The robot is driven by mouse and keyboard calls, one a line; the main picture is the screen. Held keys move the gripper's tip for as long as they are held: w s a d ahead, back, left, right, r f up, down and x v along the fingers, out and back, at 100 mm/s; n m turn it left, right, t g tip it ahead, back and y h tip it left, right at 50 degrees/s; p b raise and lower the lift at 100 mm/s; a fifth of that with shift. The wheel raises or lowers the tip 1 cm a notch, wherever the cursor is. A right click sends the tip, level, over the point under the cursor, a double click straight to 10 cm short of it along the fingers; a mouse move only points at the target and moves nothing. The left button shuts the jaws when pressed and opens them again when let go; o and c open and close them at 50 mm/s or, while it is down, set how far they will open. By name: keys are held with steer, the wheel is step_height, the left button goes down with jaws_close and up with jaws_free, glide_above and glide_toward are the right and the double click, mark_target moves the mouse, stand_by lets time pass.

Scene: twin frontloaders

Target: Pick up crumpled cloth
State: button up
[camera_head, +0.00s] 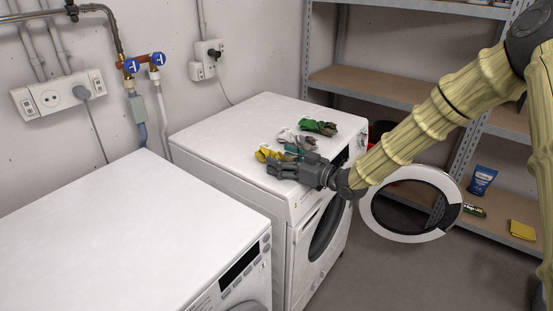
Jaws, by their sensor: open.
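Several small crumpled cloth items, possibly gloves, lie in a row on top of the right-hand white washing machine (225,135). A yellow one (264,154) is nearest, with a teal-and-grey one (296,151) beside it. A whitish-grey one (297,138) lies behind them, and a green one with a dark end (318,127) is farthest. I cannot tell which is the task's cloth. My gripper (274,170) is open, its fingers pointing left, low over the machine top just in front of the yellow item. It partly covers the nearer items. Whether it touches any cannot be told.
The right machine's round door (447,225) hangs open into the aisle. Another white machine (110,225) stands at the near left. Shelves (370,84) at the right hold a blue bag (481,180) and a yellow cloth or pack (523,231). The right machine's left top is clear.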

steer(key=c, duration=1.1)
steer(key=shift+r, duration=0.1)
